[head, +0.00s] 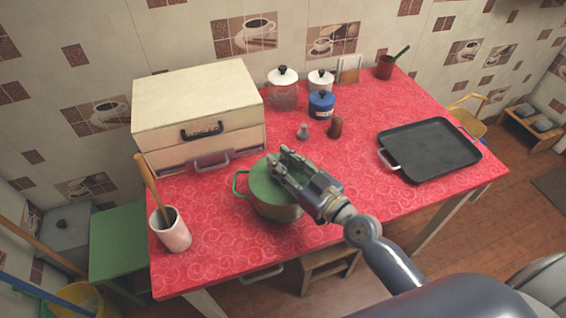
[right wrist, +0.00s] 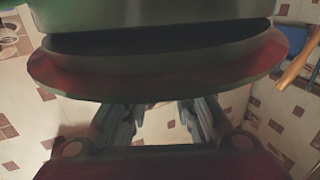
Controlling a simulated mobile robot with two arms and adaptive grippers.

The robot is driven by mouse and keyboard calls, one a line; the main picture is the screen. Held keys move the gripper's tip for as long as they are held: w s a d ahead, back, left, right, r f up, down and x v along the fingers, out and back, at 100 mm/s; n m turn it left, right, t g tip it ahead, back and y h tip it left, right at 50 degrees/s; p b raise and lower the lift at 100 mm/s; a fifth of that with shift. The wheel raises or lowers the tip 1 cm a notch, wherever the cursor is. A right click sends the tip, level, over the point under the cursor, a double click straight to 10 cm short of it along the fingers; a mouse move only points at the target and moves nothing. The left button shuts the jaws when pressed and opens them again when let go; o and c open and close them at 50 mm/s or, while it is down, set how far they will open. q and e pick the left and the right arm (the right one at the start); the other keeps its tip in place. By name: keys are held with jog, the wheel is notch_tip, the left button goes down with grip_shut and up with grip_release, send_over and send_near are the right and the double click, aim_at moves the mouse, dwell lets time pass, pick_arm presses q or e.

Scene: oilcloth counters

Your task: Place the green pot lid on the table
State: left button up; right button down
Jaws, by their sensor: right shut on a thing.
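The green pot lid (head: 262,184) is at the top of the pot (head: 273,211), near the front edge of the red table (head: 215,265). I cannot tell whether the lid rests on the pot or is held slightly above it. A green side handle sticks out at the pot's left. My right gripper (head: 281,163) comes in from the right and is shut on the lid, its fingers covering the knob area. In the right wrist view the fingers (right wrist: 165,118) show below a large rounded rim, and the grasp itself is unclear. My left gripper is not in view.
A cream bread box (head: 195,100) stands behind the pot, and a white utensil crock (head: 172,232) to its left. A black tray (head: 430,150) lies at the right. A blue canister (head: 321,104) and small shakers stand behind. Clear cloth lies between pot and tray.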

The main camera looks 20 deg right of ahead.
jog(key=shift+f, duration=0.2)
jog(key=c, duration=1.3)
grip_release()
